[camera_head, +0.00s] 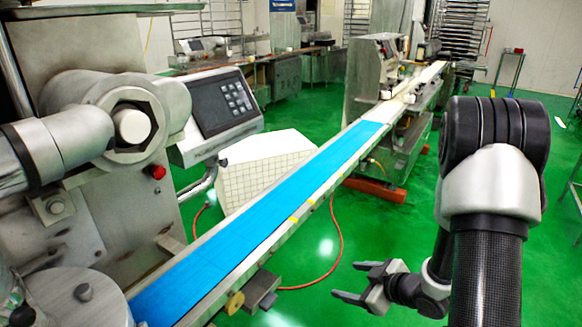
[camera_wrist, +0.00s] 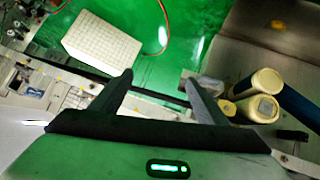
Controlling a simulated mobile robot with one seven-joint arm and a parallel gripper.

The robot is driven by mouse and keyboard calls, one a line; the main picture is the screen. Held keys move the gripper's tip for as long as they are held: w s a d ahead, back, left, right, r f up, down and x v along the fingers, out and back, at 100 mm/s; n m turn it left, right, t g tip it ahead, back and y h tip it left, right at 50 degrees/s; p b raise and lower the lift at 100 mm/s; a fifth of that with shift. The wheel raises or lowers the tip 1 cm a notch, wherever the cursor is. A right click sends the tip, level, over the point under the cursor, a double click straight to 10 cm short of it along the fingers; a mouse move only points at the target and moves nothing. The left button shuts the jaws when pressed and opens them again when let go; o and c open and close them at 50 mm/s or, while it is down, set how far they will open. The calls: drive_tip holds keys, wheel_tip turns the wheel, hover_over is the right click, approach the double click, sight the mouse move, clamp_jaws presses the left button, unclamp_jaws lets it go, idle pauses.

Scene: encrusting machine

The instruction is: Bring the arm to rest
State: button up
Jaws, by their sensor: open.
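My gripper (camera_head: 358,282) is at the lower right of the head view, beside the conveyor and over the green floor, with its two fingers pointing left and spread apart. My arm rises on the right side of that view and bends at a dark elbow. In the wrist view my gripper (camera_wrist: 160,92) shows two dark fingers with a wide gap and nothing held between them.
The blue conveyor belt (camera_head: 262,226) runs from lower left to the upper middle. An encrusting machine with a keypad panel (camera_head: 222,102) stands at left. A white grid-faced box (camera_head: 262,172) is behind the belt. A red hose (camera_head: 338,240) lies on the floor. Green floor is clear at right.

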drive_tip(key=s+d+r+m+h, duration=0.1)
drive_tip(key=d+r+m+h, duration=0.25)
drive_tip(key=r, duration=0.65)
drive_tip(key=s+d+r+m+h, duration=0.15)
drive_tip(key=d+r+h, duration=0.25)
drive_tip(key=r, duration=0.6)
drive_tip(key=s+a+r+m+g+y, duration=0.1)
drive_tip(key=s+a+r+m+g, duration=0.25)
drive_tip(key=s, duration=0.65)
drive_tip(key=s+a+r+m+t+y, duration=0.1)
drive_tip(key=s+a+r+m, duration=0.1)
drive_tip(key=s+a+r, duration=0.65)
wheel_tip(320, 180, up, 18)
drive_tip(key=s+d+p, duration=0.1)
drive_tip(key=d+p, duration=0.1)
drive_tip(key=p, duration=2)
drive_tip(key=shift+s+d+r, duration=0.15)
drive_tip(key=shift+s+r, duration=0.05)
drive_tip(key=shift+s, duration=0.1)
drive_tip(key=shift+g+h, duration=0.25)
